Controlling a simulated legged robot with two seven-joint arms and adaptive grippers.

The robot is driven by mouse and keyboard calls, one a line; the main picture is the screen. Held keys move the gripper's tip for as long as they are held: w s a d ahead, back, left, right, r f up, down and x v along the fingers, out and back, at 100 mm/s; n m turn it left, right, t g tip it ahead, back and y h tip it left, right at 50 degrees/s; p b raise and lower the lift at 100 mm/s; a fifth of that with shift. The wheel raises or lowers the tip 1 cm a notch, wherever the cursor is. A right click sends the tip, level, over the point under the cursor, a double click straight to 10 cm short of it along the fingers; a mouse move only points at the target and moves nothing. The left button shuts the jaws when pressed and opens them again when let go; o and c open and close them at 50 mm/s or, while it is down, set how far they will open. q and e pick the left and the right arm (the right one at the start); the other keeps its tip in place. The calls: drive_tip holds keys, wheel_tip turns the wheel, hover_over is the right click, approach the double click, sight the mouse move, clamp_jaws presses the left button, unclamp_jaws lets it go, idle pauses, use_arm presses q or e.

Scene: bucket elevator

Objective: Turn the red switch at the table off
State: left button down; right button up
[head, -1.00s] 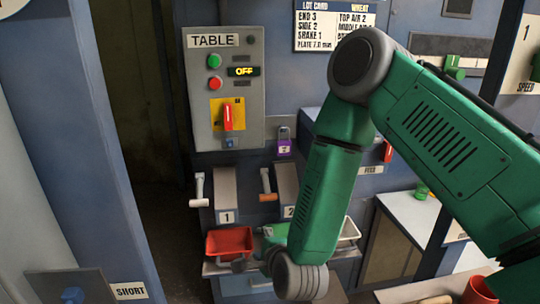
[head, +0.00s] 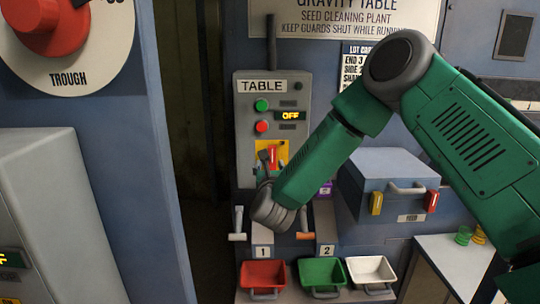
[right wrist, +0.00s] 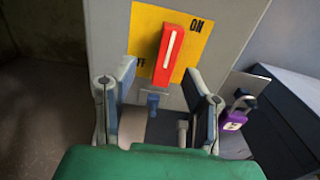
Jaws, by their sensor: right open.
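The red switch handle (right wrist: 172,52) sits on a yellow plate (right wrist: 215,32) in the right wrist view. The handle stands roughly upright, leaning slightly right; ON is at the plate's upper right, and the partly covered OFF mark is at its left. The switch also shows in the head view (head: 272,152), partly covered by my right gripper. It is on the grey TABLE box (head: 258,118), whose display (head: 291,116) reads OFF. My right gripper (right wrist: 160,72) is open, its fingers either side of the handle's lower end in the picture; contact cannot be told. My left gripper is not in view.
A purple padlock (right wrist: 235,118) hangs right of the box. Below are red (head: 263,274), green (head: 322,272) and white (head: 371,270) bins. A blue FEED box (head: 388,165) stands to the right. A dark gap lies left of the TABLE box.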

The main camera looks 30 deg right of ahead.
sight(272, 160)
drive_tip(key=x, duration=0.2)
drive_tip(key=p+x, duration=0.1)
drive_tip(key=x, duration=0.2)
drive_tip(key=shift+s+d, duration=0.1)
drive_tip(key=shift+d, duration=0.2)
drive_tip(key=shift+d+f, duration=0.15)
drive_tip(key=shift+d, duration=0.35)
drive_tip(key=shift+a, duration=0.1)
drive_tip(key=shift+w+a, duration=0.25)
drive_tip(key=shift+a, duration=0.15)
clamp_jaws()
